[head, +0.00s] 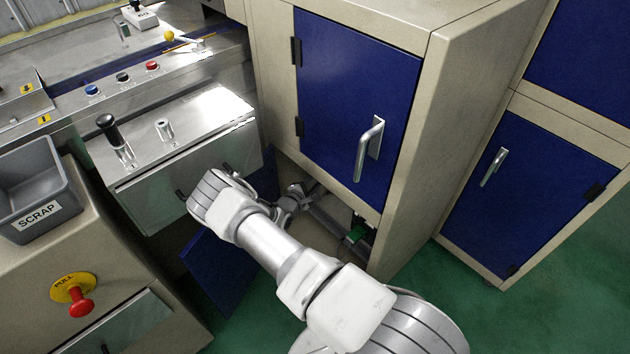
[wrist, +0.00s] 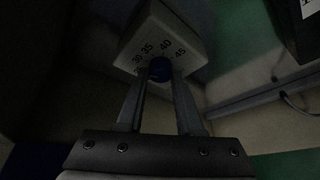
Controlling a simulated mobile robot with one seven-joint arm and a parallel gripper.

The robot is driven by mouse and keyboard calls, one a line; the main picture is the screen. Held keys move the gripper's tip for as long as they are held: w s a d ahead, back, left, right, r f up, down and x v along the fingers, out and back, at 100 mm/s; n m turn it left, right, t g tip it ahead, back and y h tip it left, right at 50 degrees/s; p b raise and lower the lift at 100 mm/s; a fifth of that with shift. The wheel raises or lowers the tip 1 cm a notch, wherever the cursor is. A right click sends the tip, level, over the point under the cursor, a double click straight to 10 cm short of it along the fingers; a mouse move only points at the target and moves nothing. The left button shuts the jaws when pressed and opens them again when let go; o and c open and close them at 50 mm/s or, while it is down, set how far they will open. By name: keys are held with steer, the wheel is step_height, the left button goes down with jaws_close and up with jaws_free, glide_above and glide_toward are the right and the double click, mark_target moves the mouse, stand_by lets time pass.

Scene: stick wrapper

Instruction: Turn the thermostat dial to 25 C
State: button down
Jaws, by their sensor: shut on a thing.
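The thermostat is a pale box (wrist: 160,24) at the top of the dim wrist view. My gripper (wrist: 159,80) is shut on the dial, one finger on each side. I cannot make out a pointer on the dial. In the head view my arm reaches into the dark low opening, and the thermostat is hidden there.
A cabinet with a closed blue door (head: 350,90) stands above the opening. An open blue panel (head: 222,270) lies left of my arm. A steel bench front (head: 190,165), a grey scrap bin (head: 30,185) and a red pull knob (head: 81,307) are at left. Green floor is clear at right.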

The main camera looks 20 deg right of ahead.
steer(key=n+g+b, duration=0.2)
steer(key=n, duration=0.1)
steer(key=shift+w+g+b, duration=0.15)
steer(key=shift+g+b, duration=0.15)
steer(key=shift+r+n+h, duration=0.1)
steer(key=shift+n+h, duration=0.2)
stand_by(0.3)
steer(key=c, duration=0.5)
jaws_free()
steer(key=shift+c, duration=0.2)
steer(key=p+v, duration=0.3)
steer(key=v, duration=1.4)
steer(key=shift+a+r+p, duration=0.2)
steer(key=shift+p, duration=0.2)
